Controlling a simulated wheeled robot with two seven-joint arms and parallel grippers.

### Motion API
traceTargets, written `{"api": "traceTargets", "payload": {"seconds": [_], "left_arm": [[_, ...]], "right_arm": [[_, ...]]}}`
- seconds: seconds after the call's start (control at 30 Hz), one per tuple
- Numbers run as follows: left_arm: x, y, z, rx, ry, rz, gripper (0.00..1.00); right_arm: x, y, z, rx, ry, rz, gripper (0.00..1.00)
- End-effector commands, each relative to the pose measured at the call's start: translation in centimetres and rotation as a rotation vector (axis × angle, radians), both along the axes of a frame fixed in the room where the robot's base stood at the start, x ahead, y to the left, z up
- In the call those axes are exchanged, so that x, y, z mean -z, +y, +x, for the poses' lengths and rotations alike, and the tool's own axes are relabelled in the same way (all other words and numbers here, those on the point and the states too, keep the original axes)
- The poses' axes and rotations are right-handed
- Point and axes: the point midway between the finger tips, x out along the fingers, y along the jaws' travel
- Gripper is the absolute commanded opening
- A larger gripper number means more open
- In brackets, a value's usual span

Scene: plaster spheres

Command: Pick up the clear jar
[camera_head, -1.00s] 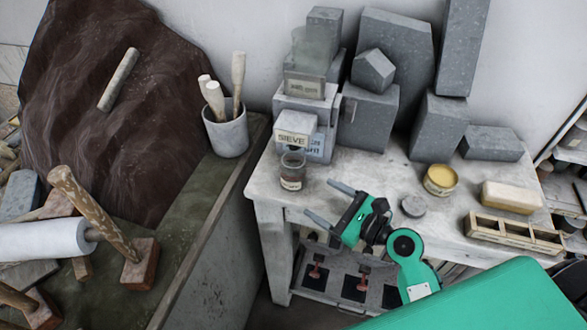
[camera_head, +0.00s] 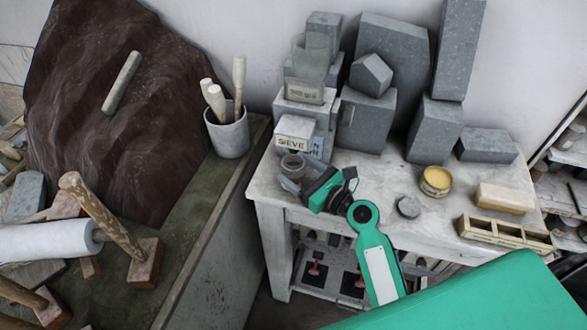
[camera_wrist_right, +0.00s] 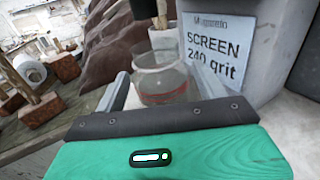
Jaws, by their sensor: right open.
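A small clear jar (camera_head: 293,163) stands on the white table's left end, in front of a box marked SIEVE. In the right wrist view the clear jar (camera_wrist_right: 160,72) stands upright, with a reddish band low on it. My right gripper (camera_head: 298,180) is open at the jar, its arm coming from the lower right. In the right wrist view the gripper's two grey fingers (camera_wrist_right: 160,88) lie on either side of the jar, which is between them. I cannot tell whether either finger touches it. My left gripper is not in view.
Behind the jar stand the SIEVE box (camera_head: 294,131), a bin labelled SCREEN 240 grit (camera_wrist_right: 222,50) and grey stone blocks (camera_head: 366,120). A translucent vessel (camera_head: 311,46) is on the stack. A yellow tin (camera_head: 436,181) and a grey disc (camera_head: 409,207) lie to the right.

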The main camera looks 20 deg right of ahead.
Motion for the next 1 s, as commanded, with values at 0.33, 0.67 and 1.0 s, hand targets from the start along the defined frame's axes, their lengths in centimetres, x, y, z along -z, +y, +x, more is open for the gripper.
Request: {"api": "traceTargets", "payload": {"seconds": [0.33,0.67,1.0], "left_arm": [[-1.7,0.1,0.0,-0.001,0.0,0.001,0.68],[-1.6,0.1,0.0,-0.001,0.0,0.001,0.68],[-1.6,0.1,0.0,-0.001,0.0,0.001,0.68]], "right_arm": [[0.0,2.0,3.5,0.0,0.0,-0.001,0.72],[0.1,2.0,3.6,0.0,0.0,-0.001,0.5],[0.0,2.0,3.6,0.0,0.0,-0.001,0.33]]}}
